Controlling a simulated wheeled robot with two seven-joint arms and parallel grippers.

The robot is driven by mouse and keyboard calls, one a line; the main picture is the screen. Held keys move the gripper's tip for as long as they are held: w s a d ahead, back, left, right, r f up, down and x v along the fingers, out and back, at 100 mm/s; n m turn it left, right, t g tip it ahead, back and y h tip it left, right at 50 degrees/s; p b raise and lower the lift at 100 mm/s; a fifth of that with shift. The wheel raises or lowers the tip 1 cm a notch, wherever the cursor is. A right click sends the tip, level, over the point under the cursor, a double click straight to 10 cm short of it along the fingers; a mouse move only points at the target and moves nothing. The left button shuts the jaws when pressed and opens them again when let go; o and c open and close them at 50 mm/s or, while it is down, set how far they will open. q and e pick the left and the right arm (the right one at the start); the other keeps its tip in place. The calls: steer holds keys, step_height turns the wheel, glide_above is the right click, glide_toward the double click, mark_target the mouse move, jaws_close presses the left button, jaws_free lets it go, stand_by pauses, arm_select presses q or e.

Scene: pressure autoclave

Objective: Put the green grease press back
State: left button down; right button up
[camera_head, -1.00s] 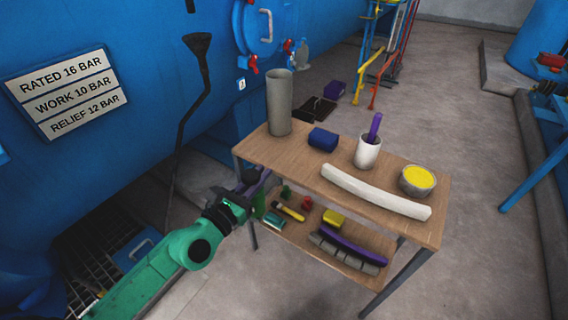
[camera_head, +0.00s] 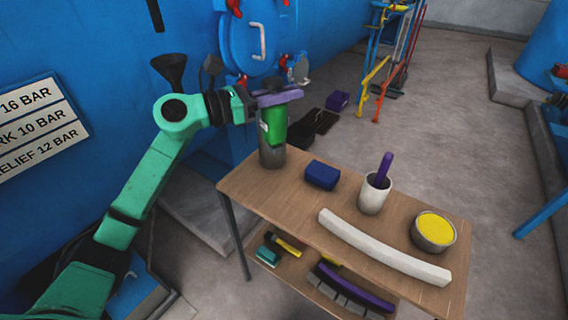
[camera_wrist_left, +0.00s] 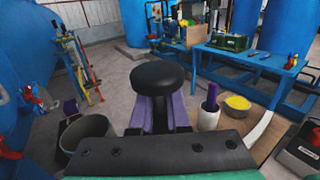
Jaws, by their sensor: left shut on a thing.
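The green grease press (camera_head: 274,125) hangs upright from my left gripper (camera_head: 278,97), whose purple fingers are shut on its upper part. In the left wrist view a black round cap (camera_wrist_left: 158,76) stands between the purple fingers (camera_wrist_left: 160,115), and the green body is hidden. The grey cylinder (camera_head: 271,156) stands on the far left corner of the table top. In the head view the press covers its rim. In the left wrist view its open mouth (camera_wrist_left: 88,128) lies left of the cap, so the press looks beside the opening, not inside. My right gripper is out of view.
The wooden table (camera_head: 290,215) holds a blue block (camera_head: 322,174), a white cup (camera_head: 373,196) with a purple handle, a white curved bar (camera_head: 380,247) and a bowl of yellow stuff (camera_head: 434,232). Tools lie on the lower shelf. The blue vessel stands behind.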

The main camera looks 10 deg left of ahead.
mark_target(286, 120)
arm_select(q)
steer(key=f, duration=0.3)
steer(key=s+f, duration=0.1)
steer(key=f, duration=0.1)
steer(key=shift+f, duration=0.35)
step_height(286, 120, down, 10)
steer(key=shift+w+b, duration=0.4)
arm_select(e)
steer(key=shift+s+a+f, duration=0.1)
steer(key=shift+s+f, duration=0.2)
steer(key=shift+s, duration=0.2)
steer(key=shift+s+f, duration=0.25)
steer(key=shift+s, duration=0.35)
arm_select(q)
steer(key=c, duration=1.3)
jaws_free()
steer(key=shift+f, duration=0.1)
steer(key=o, duration=0.4)
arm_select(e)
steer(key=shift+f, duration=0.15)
